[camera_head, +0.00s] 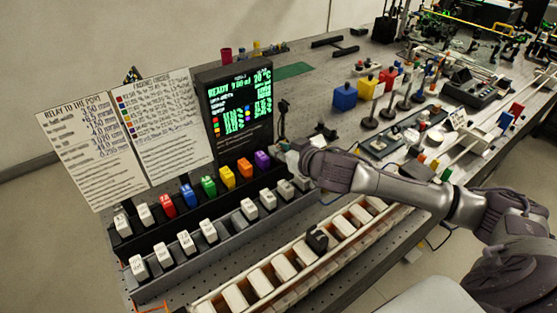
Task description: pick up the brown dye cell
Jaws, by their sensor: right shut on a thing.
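My right gripper (293,157) reaches in from the right, at the far right end of the row of coloured dye cells. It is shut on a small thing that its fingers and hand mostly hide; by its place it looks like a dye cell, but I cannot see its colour. No brown dye cell shows clearly elsewhere. The purple cell (262,161) stands just left of the gripper. The orange (244,168), yellow (227,177), green (208,186), blue (188,195) and red (167,206) cells stand further left in the black rack (140,240). My left gripper is out of view.
White-capped cells (186,241) stand in the front rack. A long tray (240,297) with white blocks and one black piece (317,238) lies nearer. A screen (236,104) and two written boards (165,125) stand behind. Optics and coloured blocks (345,96) crowd the right.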

